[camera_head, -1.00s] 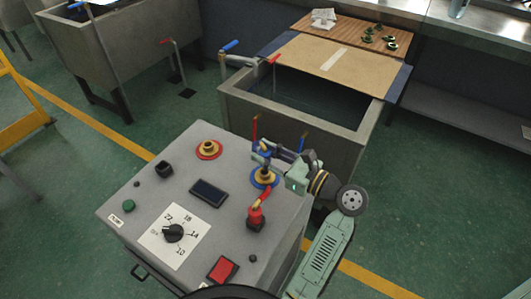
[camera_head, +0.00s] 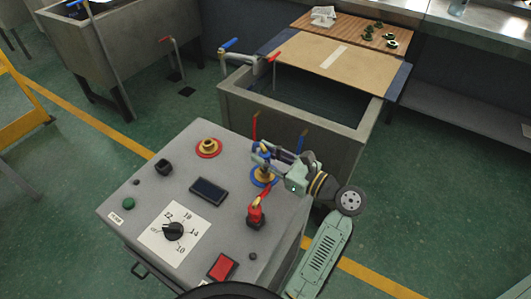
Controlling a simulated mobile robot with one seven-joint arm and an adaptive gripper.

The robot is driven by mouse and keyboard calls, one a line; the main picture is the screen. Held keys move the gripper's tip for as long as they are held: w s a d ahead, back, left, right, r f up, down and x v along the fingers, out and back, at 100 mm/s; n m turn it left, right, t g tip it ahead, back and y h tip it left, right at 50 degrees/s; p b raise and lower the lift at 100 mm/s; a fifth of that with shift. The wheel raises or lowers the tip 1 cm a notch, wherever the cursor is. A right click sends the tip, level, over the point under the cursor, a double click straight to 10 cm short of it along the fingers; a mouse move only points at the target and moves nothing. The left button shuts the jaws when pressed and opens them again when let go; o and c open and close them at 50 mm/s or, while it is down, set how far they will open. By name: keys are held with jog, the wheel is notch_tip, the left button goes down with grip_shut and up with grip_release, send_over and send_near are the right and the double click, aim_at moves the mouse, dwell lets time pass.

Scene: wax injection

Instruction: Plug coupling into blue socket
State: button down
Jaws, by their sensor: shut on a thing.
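The blue socket (camera_head: 263,178) is a brass fitting with a blue ring on the top of the grey machine, near its far right edge. My gripper (camera_head: 265,155) reaches in from the right, right over this socket. It is shut on a small blue coupling (camera_head: 265,158), which looks roughly upright. The fingers partly hide the coupling. I cannot tell whether its lower end is inside the socket or just above it.
The machine top also carries a red-ringed brass socket (camera_head: 208,148), a red coupling piece (camera_head: 256,215), a dial (camera_head: 173,231), a dark display (camera_head: 208,191) and a red button (camera_head: 222,267). A grey basin (camera_head: 345,140) stands close behind.

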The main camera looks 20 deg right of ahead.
jog(key=shift+f, duration=1.15)
jog(key=c, duration=1.2)
grip_release()
jog(key=shift+c, duration=0.2)
jog(key=v, duration=1.2)
jog(key=shift+s, duration=0.1)
